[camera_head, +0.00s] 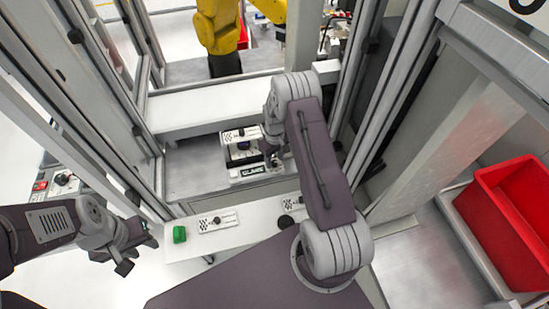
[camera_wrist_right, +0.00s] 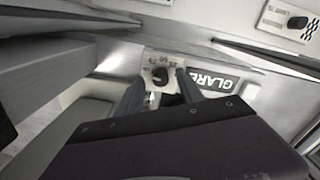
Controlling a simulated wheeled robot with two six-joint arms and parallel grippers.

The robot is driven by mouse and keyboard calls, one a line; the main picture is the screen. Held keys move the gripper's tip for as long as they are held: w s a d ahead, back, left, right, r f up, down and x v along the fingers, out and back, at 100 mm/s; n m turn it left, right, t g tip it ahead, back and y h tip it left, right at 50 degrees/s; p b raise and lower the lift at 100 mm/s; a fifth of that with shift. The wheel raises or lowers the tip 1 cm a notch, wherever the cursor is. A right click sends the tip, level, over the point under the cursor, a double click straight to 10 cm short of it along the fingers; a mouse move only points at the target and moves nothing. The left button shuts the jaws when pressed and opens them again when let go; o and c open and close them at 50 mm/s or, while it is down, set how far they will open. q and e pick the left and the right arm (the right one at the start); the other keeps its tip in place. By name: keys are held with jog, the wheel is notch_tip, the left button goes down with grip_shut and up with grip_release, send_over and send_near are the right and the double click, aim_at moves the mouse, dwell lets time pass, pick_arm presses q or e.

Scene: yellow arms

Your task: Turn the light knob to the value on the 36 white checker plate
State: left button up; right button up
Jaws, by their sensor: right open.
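A device with a white base marked "GLARE" (camera_head: 248,172) stands on the grey ledge. A white checker plate with a dark knob (camera_head: 241,134) sits at its top. My right gripper (camera_head: 273,158) reaches down at the device's right side, partly hidden by its own arm. In the right wrist view, its open fingers (camera_wrist_right: 161,84) stand on either side of a black knob (camera_wrist_right: 160,75) on a white plate (camera_wrist_right: 150,56). I cannot tell whether they touch it. The number and knob setting are too small to read. My left gripper (camera_head: 137,254) is open and empty at the lower left.
White plates with dark knobs lie on the front table: a left one (camera_head: 205,225) and a right one (camera_head: 292,203), partly covered by my arm. Frame posts flank the ledge. A red bin (camera_head: 515,205) stands right.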

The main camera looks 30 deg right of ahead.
jog(key=shift+f, duration=0.3)
jog(key=shift+c, duration=0.3)
grip_shut()
jog(key=m+b, duration=0.1)
jog(key=m, duration=0.2)
jog(key=shift+m, duration=0.4)
jog(key=shift+m+b, duration=0.75)
jog(key=shift+m, duration=1.25)
